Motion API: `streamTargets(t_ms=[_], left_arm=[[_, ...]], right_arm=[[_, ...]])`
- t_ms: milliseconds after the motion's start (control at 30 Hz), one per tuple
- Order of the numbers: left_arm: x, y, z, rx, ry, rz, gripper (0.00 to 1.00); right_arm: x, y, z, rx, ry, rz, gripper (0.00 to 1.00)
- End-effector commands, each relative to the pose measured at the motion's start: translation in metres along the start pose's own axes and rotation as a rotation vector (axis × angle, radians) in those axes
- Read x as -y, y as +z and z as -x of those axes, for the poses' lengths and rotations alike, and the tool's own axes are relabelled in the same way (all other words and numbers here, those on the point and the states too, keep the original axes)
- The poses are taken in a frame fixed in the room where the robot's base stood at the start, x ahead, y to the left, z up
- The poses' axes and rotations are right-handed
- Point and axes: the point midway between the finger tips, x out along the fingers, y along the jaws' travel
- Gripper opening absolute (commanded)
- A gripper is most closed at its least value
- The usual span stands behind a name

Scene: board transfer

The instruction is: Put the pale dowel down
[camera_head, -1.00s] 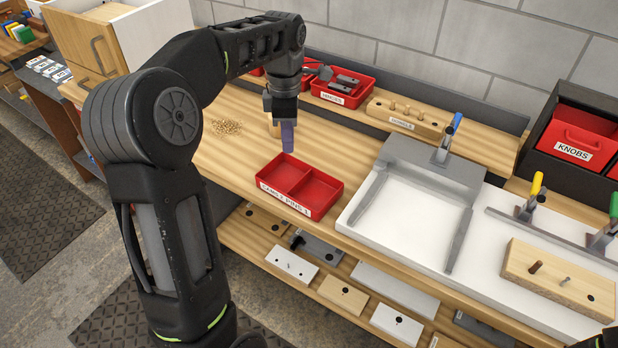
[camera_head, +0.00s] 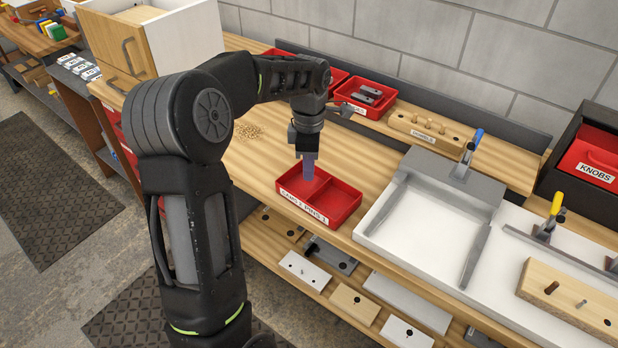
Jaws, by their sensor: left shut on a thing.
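My left gripper (camera_head: 308,166) points straight down over the red two-compartment tray (camera_head: 342,224), whose front label seems to read cams and pins. Its bluish-purple fingertips are at the left compartment, overlapping its back part in the head view. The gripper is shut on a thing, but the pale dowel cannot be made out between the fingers. Whether the tips touch the tray floor cannot be told. The right compartment looks empty. My right gripper is not in view.
A wooden block with pale pegs (camera_head: 431,130) and red bins (camera_head: 367,93) stand behind the tray. A white fixture with a grey frame (camera_head: 425,230) is to its right. Bare wood surrounds the tray.

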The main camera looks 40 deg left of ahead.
Motion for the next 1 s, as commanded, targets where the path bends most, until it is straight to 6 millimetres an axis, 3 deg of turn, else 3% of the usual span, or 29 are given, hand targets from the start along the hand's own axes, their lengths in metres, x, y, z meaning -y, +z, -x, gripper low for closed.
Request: streamTargets(t_ms=[133, 400, 767, 800, 1000], left_arm=[[0.001, 0.0, -0.006, -0.001, -0.002, 0.0, 0.0], [0.0, 0.0, -0.036, 0.0, -0.001, 0.001, 0.0], [0.0, 0.0, -0.042, 0.0, 0.0, 0.0, 0.0], [0.0, 0.0, -0.04, 0.0, 0.0, 0.0, 0.1], [0.0, 0.0, -0.04, 0.0, 0.0, 0.0, 0.26]], right_arm=[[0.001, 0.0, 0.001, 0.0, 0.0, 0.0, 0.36], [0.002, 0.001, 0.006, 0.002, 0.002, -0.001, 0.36], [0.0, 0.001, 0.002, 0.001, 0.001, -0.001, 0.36], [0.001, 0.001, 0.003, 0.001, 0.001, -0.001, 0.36], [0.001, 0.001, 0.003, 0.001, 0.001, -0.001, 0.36]])
